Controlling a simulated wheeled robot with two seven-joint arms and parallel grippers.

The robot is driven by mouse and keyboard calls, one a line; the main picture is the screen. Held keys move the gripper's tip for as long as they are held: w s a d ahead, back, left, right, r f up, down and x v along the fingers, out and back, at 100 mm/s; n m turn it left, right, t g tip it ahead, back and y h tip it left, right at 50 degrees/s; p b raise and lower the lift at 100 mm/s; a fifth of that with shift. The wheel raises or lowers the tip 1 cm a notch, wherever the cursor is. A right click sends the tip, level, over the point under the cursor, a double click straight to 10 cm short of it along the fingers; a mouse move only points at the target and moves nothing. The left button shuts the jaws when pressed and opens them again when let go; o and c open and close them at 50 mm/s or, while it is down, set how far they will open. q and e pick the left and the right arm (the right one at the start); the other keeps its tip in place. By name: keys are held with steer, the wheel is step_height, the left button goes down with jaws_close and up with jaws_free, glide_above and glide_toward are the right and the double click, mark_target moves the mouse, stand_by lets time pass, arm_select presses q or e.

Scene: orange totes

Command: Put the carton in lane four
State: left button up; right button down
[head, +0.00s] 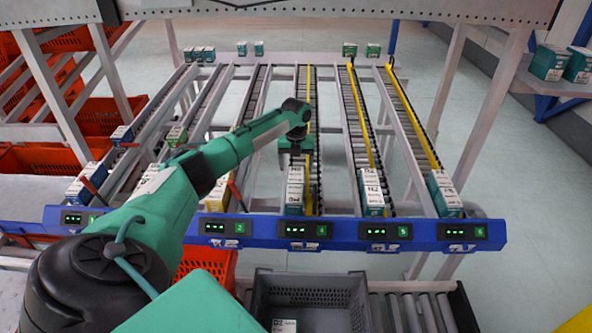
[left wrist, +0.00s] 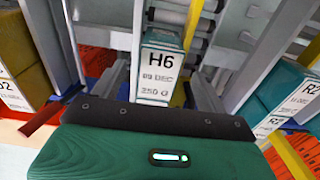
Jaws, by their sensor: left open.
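A white and teal carton (head: 294,190) is at the front end of the lane above the fourth visible-numbered display (head: 305,230), which seems to read 4. In the left wrist view a carton (left wrist: 160,72) labelled H6 sits in front of my palm, between the grey fingers; it seems to be this same carton. My left gripper (head: 298,158) points down at the carton's far end, with its jaws open. Whether a finger touches the carton cannot be told. My right gripper is not in view.
A grey tote (head: 310,276) with a white carton (head: 284,325) inside stands below the blue front rail (head: 340,240). Cartons stand in the neighbouring lanes, including one on the right (head: 371,192) and one at far right (head: 443,193). Orange totes (head: 50,160) are stacked at left.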

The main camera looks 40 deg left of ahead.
arm_select(q)
step_height(320, 180, up, 12)
steer(key=b, duration=0.1)
steer(key=shift+f, duration=0.25)
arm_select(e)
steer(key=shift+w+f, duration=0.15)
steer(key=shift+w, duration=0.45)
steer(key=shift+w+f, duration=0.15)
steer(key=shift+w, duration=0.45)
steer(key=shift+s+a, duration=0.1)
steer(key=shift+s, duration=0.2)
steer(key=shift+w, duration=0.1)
